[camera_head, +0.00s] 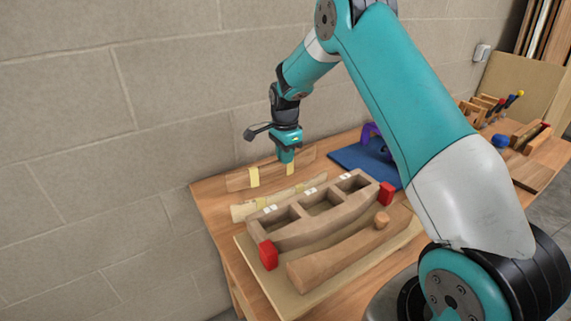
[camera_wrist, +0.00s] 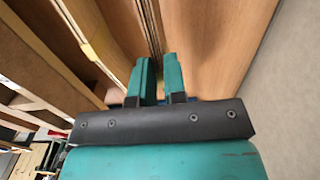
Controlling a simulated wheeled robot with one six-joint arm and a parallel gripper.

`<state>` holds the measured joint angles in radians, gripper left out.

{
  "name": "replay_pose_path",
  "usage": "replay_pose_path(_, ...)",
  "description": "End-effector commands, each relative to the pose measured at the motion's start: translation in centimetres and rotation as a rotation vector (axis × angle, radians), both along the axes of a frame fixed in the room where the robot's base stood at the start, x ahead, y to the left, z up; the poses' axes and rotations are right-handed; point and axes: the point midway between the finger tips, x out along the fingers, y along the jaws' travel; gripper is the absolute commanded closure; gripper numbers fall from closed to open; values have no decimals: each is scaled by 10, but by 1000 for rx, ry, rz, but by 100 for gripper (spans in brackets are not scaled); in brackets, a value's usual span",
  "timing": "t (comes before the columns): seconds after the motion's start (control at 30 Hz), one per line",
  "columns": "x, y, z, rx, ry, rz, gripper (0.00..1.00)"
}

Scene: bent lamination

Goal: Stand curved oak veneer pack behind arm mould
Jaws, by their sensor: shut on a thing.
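My gripper (camera_head: 286,157) is shut on a brown, gently curved veneer pack (camera_head: 240,182) with yellow tape bands. The pack is on edge, between the mould and the wall. I cannot tell whether its lower edge touches the bench. A paler taped pack (camera_head: 244,212) lies between it and the arm mould (camera_head: 318,226), a curved wooden frame with three openings and red end blocks. In the wrist view, my fingers (camera_wrist: 159,68) straddle the held pack's thin dark edge (camera_wrist: 150,28). The pale pack (camera_wrist: 88,35) is to their left.
The bench (camera_head: 208,203) meets a block wall (camera_head: 150,90) behind. A curved wooden block (camera_head: 330,258) with a round knob lies in front of the mould on a board. A blue mat (camera_head: 352,158) with a purple tool and several hand tools occupy the right.

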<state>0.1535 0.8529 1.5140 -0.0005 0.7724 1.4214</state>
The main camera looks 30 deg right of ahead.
Motion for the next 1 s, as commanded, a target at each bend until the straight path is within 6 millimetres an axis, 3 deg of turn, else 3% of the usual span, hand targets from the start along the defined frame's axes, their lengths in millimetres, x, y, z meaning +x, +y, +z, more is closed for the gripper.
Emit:
replay_pose_path(0.23,-1,0,-35,1,3,0,100)
replay_pose_path(0.57,0,0,-40,0,1,0,100)
replay_pose_path(0.6,0,0,-40,0,1,0,83)
replay_pose_path(0.7,0,0,-39,0,1,0,62)
replay_pose_path(1.0,0,0,-36,0,1,0,62)
